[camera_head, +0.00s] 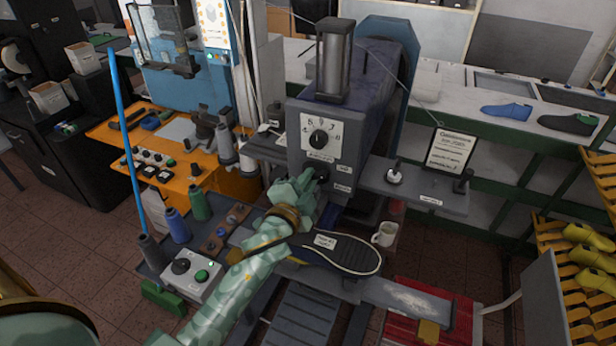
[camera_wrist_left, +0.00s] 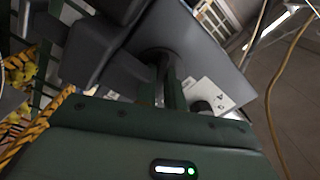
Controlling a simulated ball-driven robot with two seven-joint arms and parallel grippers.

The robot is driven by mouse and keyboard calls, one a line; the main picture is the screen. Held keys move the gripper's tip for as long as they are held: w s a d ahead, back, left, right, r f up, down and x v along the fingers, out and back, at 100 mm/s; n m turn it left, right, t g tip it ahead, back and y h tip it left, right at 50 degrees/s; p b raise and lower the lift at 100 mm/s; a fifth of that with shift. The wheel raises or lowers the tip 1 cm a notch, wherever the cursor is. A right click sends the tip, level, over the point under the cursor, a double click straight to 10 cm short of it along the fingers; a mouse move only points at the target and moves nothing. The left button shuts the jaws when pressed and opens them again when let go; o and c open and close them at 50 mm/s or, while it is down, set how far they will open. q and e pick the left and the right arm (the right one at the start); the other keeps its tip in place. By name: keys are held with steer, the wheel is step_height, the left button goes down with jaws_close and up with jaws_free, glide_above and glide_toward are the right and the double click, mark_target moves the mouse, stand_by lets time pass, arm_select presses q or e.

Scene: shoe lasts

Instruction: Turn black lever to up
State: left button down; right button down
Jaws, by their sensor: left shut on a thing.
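The black lever (camera_head: 323,173) sticks out of the front of the grey machine (camera_head: 300,118), just below the dial. My left gripper (camera_head: 313,183) reaches up to it and is shut on it; the fingers cover most of the lever. In the left wrist view the gripper fingers (camera_wrist_left: 168,94) close together against the grey machine's face, and the lever's grip is largely hidden. Which way the lever points is hard to tell. My right gripper is in neither view.
A black dial knob (camera_head: 319,139) on a white plate sits close above the lever. A dark shoe sole (camera_head: 345,254) lies below my left gripper, with a white mug (camera_head: 384,234) beside it. A grey button box (camera_head: 192,275) and thread spools stand at the left.

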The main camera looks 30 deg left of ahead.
arm_select(q)
steer(key=shift+f+n, duration=0.1)
steer(key=shift+n, duration=0.7)
steer(key=shift+p, duration=0.3)
